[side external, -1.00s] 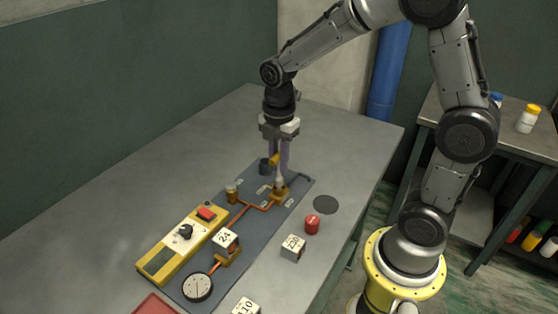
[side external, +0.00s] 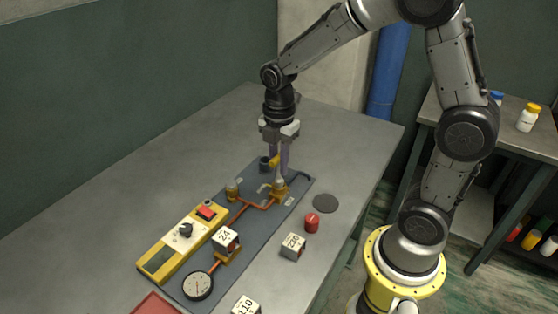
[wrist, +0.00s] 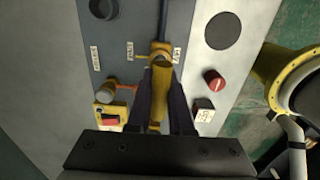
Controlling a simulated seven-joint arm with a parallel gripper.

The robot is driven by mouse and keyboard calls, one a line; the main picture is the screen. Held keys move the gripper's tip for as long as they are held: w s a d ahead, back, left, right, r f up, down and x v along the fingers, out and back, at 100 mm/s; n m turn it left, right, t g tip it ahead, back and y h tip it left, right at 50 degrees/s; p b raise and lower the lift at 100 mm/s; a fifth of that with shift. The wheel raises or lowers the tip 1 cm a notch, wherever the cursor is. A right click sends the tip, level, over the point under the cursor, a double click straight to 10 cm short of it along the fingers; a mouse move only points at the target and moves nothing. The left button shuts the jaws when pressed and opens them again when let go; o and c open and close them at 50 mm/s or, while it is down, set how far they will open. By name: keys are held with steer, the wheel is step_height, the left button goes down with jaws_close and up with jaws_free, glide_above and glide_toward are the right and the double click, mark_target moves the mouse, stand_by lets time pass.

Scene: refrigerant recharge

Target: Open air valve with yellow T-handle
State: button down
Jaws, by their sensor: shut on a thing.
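The yellow T-handle (wrist: 160,95) lies between the two purple fingers of my gripper (wrist: 161,85) in the wrist view, and the jaws are shut on it. In the side view the yellow handle (side external: 274,161) shows in part between the fingers of my gripper (side external: 279,168). The brass air valve (side external: 280,188) stands upright under the fingers, at the far right end of the grey panel (side external: 255,235). A dark hose leads away from the valve in the wrist view. The fingers hide part of the handle and its joint with the valve.
A second brass fitting (side external: 232,190) and a dark cup (side external: 264,165) stand close by on the panel. A yellow control box (side external: 175,250), a gauge (side external: 198,286) and a 24 block (side external: 225,241) are nearer. A red cap (side external: 312,222) and a 230 block (side external: 293,246) stand beside the panel.

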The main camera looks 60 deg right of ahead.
steer(key=shift+f, duration=0.7)
steer(key=shift+n, duration=1.6)
steer(key=shift+n, duration=1.6)
